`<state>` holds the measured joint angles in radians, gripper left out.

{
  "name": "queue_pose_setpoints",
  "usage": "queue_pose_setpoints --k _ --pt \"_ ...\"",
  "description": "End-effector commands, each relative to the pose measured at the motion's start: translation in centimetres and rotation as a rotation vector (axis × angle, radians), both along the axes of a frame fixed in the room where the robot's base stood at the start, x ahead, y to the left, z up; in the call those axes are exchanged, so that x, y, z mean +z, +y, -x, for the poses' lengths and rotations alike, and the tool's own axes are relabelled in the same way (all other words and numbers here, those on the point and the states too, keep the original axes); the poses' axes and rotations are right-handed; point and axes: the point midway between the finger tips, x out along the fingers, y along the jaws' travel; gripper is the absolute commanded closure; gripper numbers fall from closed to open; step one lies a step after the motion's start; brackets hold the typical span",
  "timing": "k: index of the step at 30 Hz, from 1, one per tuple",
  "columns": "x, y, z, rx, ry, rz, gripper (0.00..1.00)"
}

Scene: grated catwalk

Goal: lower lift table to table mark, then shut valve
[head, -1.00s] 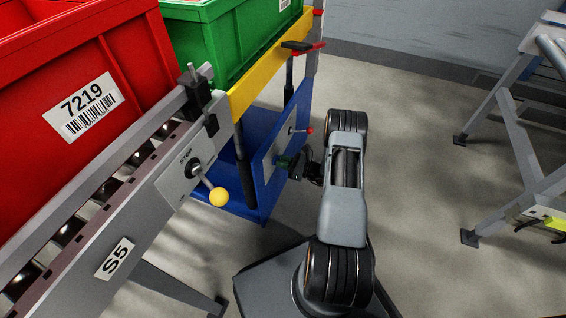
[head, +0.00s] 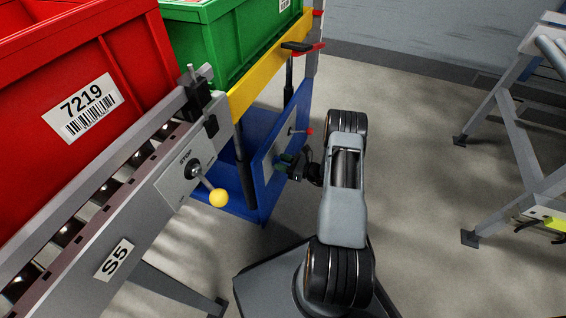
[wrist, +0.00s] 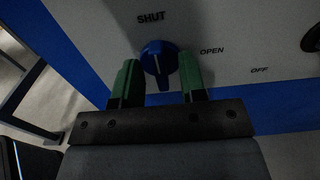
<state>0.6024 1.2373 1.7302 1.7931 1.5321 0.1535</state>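The lift table has a yellow top frame (head: 258,76) and a blue base (head: 235,195), and carries a green crate (head: 228,42). Red marks (head: 309,48) show at a grey post by its far end. The valve is a blue knob (wrist: 158,58) on a pale panel, with SHUT printed above it and OPEN to its right. A white line shows near its lower edge. My gripper (wrist: 158,80) has its green fingertips apart, one each side of the knob; contact cannot be told. In the head view my gripper (head: 287,161) is at the blue-framed panel.
A red-tipped lever (head: 308,131) sticks out above my gripper. A roller conveyor (head: 130,220) with a yellow-knobbed STOP lever (head: 218,198) and a red crate (head: 40,95) stands at left. A grey stand (head: 500,150) is at right, with open floor between.

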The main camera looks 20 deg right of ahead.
Motion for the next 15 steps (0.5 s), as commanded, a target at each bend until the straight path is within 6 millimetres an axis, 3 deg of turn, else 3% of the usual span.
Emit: queue_pose_setpoints --k 5,15 --pt "0.1 -0.9 0.8 -0.004 0.001 -0.001 0.62" --pt "0.2 -5.5 5.8 -0.007 0.001 -0.002 0.62"
